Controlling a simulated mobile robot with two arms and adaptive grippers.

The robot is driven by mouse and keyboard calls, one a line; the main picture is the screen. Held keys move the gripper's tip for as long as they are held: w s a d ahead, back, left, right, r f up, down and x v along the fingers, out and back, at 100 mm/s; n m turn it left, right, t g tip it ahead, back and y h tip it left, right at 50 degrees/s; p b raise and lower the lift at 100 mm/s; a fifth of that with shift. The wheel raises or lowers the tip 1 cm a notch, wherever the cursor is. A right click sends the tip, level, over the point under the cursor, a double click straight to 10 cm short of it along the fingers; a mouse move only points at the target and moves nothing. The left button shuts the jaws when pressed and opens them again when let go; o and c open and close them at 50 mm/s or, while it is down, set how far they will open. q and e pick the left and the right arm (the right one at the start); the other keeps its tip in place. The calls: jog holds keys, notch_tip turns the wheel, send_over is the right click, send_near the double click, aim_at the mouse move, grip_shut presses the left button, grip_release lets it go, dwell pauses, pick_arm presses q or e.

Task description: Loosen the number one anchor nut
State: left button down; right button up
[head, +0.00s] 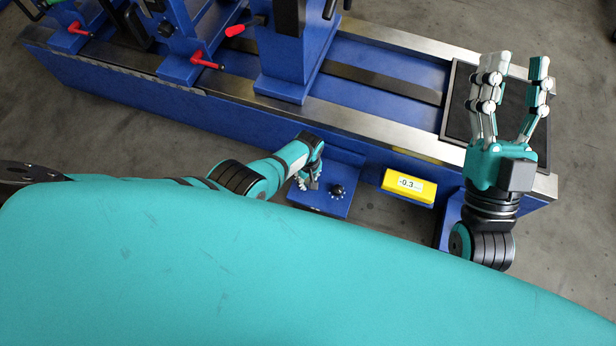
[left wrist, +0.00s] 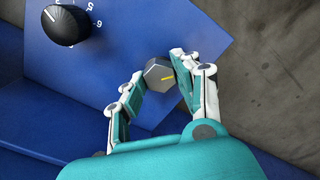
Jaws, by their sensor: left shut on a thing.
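The anchor nut (left wrist: 157,75) is a grey hex nut with a yellow line on its face, on a sloping blue panel (left wrist: 125,45) in the left wrist view. My left gripper (left wrist: 160,70) is shut on it, with fingers on both sides of the nut. In the head view my left gripper (head: 309,181) is at the left part of the small blue panel (head: 325,203) and hides the nut. No number on the nut is readable. My right gripper (head: 516,76) is open and empty, fingers spread, over the right end of the blue machine bed.
A black knob (head: 337,191) with a dial scale sits on the same panel, also in the left wrist view (left wrist: 66,26). A yellow display (head: 408,187) reads -0.3. Blue stands with red levers (head: 207,61) rise from the bed. A teal surface (head: 250,265) fills the foreground.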

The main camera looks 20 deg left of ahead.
aim_at(308, 179)
dwell(0.5)
pick_arm(q)
jog(key=c, duration=1)
grip_release()
jog(key=shift+o, duration=0.2)
jog(key=shift+r, duration=0.15)
notch_tip(308, 179, up, 12)
jog(key=shift+w, duration=0.15)
